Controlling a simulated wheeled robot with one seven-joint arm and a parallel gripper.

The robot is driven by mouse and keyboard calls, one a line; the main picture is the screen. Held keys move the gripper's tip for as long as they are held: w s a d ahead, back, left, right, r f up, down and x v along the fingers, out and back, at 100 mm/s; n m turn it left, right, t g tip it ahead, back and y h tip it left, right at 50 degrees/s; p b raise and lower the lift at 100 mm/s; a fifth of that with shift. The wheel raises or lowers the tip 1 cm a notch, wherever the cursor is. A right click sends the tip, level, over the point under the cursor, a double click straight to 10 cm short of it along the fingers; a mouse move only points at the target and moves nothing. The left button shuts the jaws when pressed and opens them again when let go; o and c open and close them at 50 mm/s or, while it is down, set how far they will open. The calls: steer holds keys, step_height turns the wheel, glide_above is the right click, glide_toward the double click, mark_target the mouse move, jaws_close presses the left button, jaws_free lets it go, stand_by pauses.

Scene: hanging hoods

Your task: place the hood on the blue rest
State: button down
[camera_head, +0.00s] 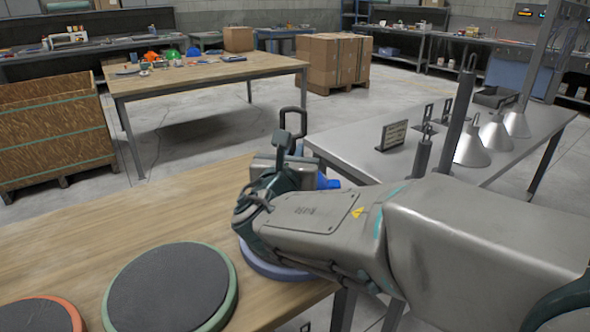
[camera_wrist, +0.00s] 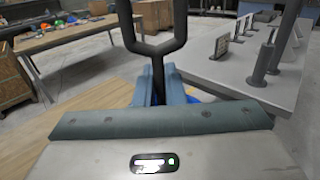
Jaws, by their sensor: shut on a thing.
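The blue rest (camera_head: 262,264) is a flat disc at the right end of the wooden table, mostly hidden under my arm. My gripper (camera_wrist: 160,88) is shut on the dark upright stem of the hood. The stem's open loop (camera_head: 293,122) rises above the fingers and shows large in the wrist view (camera_wrist: 156,30). The hood's shade is hidden behind my gripper and wrist. A small blue patch (camera_head: 328,183) shows just right of the gripper; I cannot tell whether it belongs to the hood. Whether the hood touches the rest is hidden.
A green-rimmed rest (camera_head: 228,305) and an orange-rimmed rest (camera_head: 70,312) lie to the left on the wooden table (camera_head: 120,225). A grey metal table (camera_head: 375,160) at right carries several silver hoods (camera_head: 495,133), dark posts and a small sign (camera_head: 392,135).

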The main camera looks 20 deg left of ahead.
step_height(320, 180, down, 4)
steer(key=shift+r+b, duration=0.25)
steer(key=shift+b, duration=0.2)
steer(key=c, duration=1.5)
jaws_free()
steer(key=shift+s, duration=0.1)
steer(key=s, duration=0.8)
steer(key=s+d+p, duration=0.1)
steer(key=s, duration=0.3)
steer(key=shift+w+d, duration=0.1)
